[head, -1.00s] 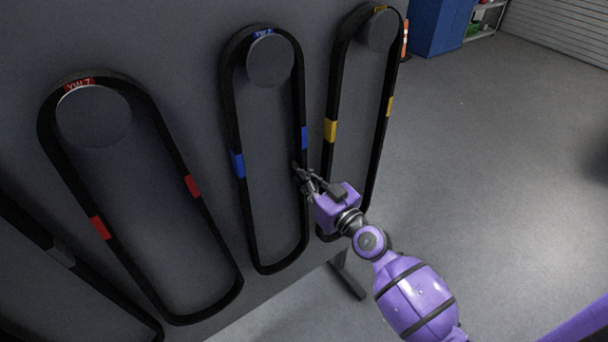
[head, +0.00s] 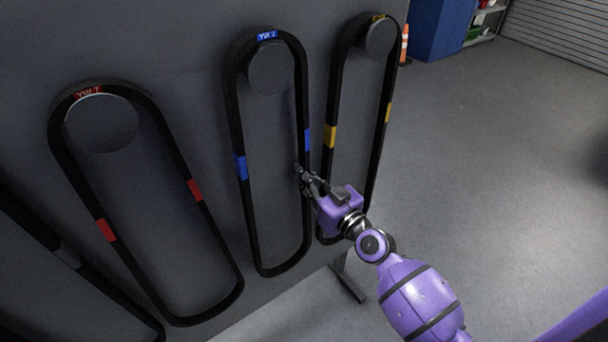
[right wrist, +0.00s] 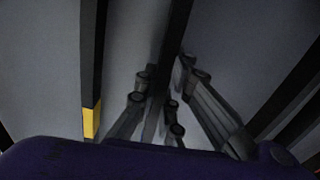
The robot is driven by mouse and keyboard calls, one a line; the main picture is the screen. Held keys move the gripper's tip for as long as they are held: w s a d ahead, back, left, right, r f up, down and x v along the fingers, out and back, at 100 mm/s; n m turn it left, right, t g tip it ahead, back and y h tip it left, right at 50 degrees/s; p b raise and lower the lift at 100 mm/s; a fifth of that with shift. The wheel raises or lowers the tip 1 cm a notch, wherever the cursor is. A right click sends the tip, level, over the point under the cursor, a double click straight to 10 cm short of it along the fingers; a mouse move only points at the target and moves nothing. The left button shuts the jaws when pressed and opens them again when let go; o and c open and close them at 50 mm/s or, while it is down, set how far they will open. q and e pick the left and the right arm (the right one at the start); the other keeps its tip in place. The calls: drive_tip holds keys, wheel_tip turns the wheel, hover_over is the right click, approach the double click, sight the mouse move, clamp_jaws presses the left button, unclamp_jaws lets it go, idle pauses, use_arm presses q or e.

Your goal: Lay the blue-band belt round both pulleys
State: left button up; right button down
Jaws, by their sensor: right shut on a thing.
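The blue-band belt (head: 240,137) is a long black loop with two blue bands. It hangs over a round dark peg (head: 270,72) on the grey panel, under a blue label. My right gripper (head: 300,172) is shut on the belt's right strand, just below the right blue band. In the right wrist view the fingers (right wrist: 158,95) sit on both sides of a dark strand (right wrist: 172,38). The two pulleys are not in view. My left gripper is not in view.
A red-band belt (head: 180,165) hangs to the left and a yellow-band belt (head: 331,110) to the right, close to my gripper. A grey-band belt (head: 68,258) shows at lower left. Open floor (head: 490,190) lies to the right, with an orange cone (head: 405,45) behind.

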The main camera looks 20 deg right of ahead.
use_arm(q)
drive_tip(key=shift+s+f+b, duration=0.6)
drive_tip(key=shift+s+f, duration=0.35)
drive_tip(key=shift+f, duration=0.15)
use_arm(e)
drive_tip(key=v, duration=0.9)
drive_tip(key=shift+w+r, duration=0.15)
drive_tip(key=shift+r, duration=0.05)
